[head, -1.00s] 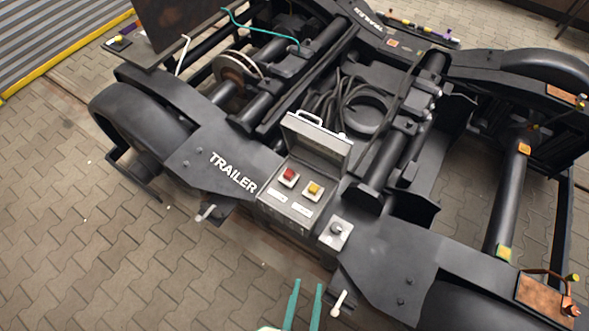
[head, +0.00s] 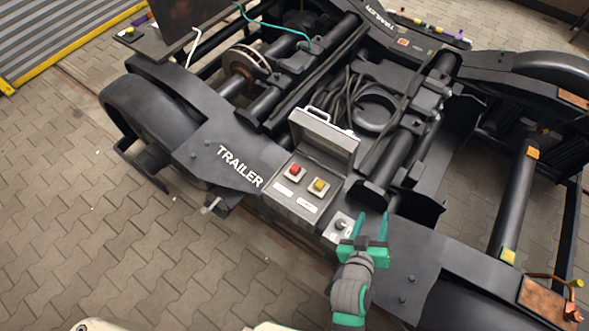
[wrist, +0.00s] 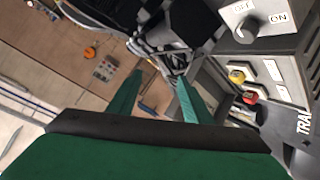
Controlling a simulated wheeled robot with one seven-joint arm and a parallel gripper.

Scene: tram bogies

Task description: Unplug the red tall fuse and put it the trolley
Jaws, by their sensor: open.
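The red fuse (head: 295,169) stands plugged in the open grey fuse box (head: 283,206) on the black bogie frame marked TRAILER. A yellow fuse (head: 319,186) sits beside it on the right. Both also show in the wrist view, the red one (wrist: 249,98) below the yellow one (wrist: 237,76). My gripper (head: 372,226) is open and empty, at the right of the box near the rotary switch. Its two green fingers also show in the wrist view (wrist: 158,100). I cannot make out the trolley for certain.
A rotary switch (head: 341,227) sits right of the box; the wrist view shows its ON and OFF marks. The raised lid (head: 325,140) stands behind the fuses. Black cables (head: 345,95) lie behind the lid. Paved floor is free at the lower left.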

